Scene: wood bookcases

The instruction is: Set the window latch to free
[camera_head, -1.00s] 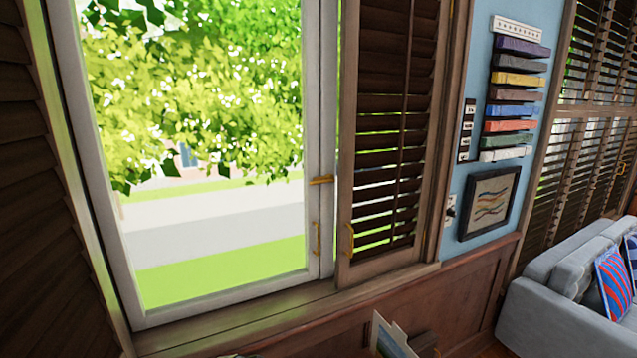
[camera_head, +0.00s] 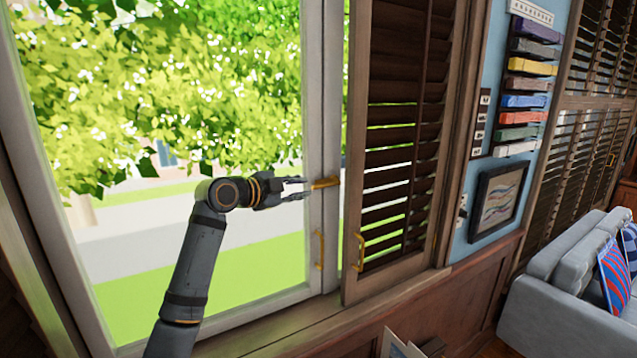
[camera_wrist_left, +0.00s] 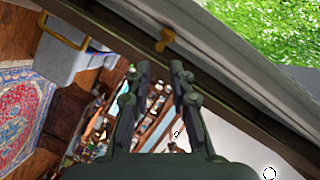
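The window latch (camera_head: 325,183) is a small brass lever on the window's right frame, lying roughly horizontal. It also shows in the left wrist view (camera_wrist_left: 165,40), just beyond the fingertips. My left gripper (camera_head: 305,187) is at the left of the latch, at about its height, with the fingers pointing at it. In the left wrist view the fingers (camera_wrist_left: 161,68) stand apart with nothing between them. A gap to the latch seems to remain; contact is not clear. The white-framed window (camera_head: 331,120) looks closed. My right gripper is not in view.
A vertical brass handle (camera_head: 319,250) is below the latch. A louvred wood shutter (camera_head: 400,150) with its own brass handle (camera_head: 360,252) stands just right of the latch. A grey sofa (camera_head: 560,290) is at the lower right. A framed picture (camera_head: 496,200) hangs on the blue wall.

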